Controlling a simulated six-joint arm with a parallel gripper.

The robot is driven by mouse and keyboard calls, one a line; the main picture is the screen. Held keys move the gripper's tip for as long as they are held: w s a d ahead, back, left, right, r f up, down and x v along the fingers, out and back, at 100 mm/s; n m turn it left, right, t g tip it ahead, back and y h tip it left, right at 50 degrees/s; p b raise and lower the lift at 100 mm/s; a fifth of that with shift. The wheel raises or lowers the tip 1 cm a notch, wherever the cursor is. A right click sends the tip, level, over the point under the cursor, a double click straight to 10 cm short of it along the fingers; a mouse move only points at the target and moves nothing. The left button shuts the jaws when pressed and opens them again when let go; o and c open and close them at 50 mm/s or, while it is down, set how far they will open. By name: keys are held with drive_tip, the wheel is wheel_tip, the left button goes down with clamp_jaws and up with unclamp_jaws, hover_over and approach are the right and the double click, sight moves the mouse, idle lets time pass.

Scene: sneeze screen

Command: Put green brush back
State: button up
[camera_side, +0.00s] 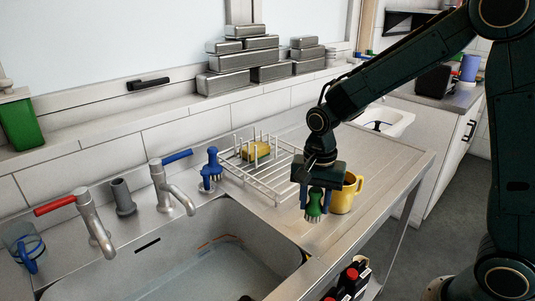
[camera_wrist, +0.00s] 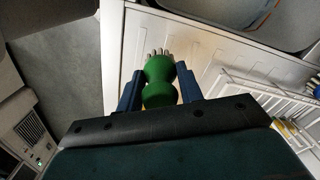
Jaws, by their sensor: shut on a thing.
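The green brush (camera_side: 314,205) hangs upright between the jaws of my gripper (camera_side: 318,200), bristles downward, in the side view. In the wrist view my gripper (camera_wrist: 160,92) is shut on the green brush (camera_wrist: 160,75), with a blue finger on either side of its rounded handle. The brush is in front of the yellow mug (camera_side: 345,194), over the steel counter to the right of the sink. I cannot tell whether its bristles touch the counter.
A wire dish rack (camera_side: 268,185) holding a yellow sponge (camera_side: 258,150) stands behind my gripper. A blue brush (camera_side: 210,170) stands left of the rack, beside the taps (camera_side: 172,185). The sink (camera_side: 215,255) opens at front left. Dark bottles with red caps (camera_side: 350,280) are below the counter edge.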

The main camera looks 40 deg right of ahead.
sight(314, 207)
drive_tip(key=shift+f, duration=2.15)
drive_tip(key=shift+f, duration=0.15)
drive_tip(key=o, duration=1)
wheel_tip(314, 207, up, 12)
drive_tip(key=shift+f, duration=0.15)
drive_tip(key=shift+r, duration=0.3)
